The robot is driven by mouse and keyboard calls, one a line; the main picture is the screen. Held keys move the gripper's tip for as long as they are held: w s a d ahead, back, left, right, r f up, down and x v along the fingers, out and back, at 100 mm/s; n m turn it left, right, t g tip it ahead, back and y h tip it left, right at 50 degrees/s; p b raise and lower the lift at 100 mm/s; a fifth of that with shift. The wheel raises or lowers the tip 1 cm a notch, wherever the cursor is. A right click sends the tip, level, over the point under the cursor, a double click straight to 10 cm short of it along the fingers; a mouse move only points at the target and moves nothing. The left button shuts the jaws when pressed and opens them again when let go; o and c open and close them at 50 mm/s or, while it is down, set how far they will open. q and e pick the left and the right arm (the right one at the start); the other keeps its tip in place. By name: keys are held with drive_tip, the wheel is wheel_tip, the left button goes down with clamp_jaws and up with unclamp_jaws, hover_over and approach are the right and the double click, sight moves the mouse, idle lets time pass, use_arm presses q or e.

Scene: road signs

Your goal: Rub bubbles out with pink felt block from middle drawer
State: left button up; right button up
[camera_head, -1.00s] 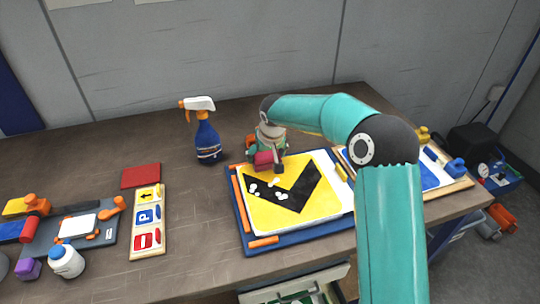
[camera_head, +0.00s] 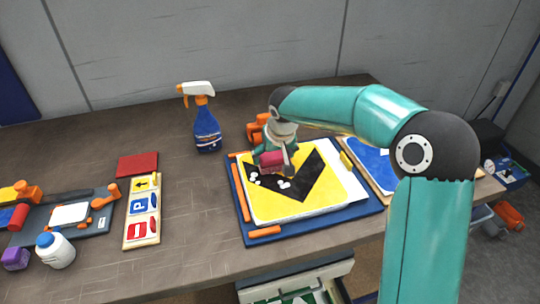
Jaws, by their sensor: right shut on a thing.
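A yellow sign with a black chevron (camera_head: 259,205) lies on a blue board (camera_head: 354,216) in the middle of the table. Several white bubbles (camera_head: 284,183) show on its black part, left of centre. My right gripper (camera_head: 277,152) is over the upper left of the sign, shut on the pink felt block (camera_head: 271,161). The block is low at the sign's surface; I cannot tell if it touches. An open drawer (camera_head: 285,291) shows below the table's front edge. My left gripper is not in view.
A strip of small signs (camera_head: 141,209), a red pad (camera_head: 138,164) and a white bottle (camera_head: 56,251) are at left. Another blue sign (camera_head: 371,158) lies at right behind my arm. Table between strip and board is clear.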

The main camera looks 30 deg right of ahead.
drive_tip(key=shift+s+a, duration=0.1)
drive_tip(key=shift+s, duration=0.4)
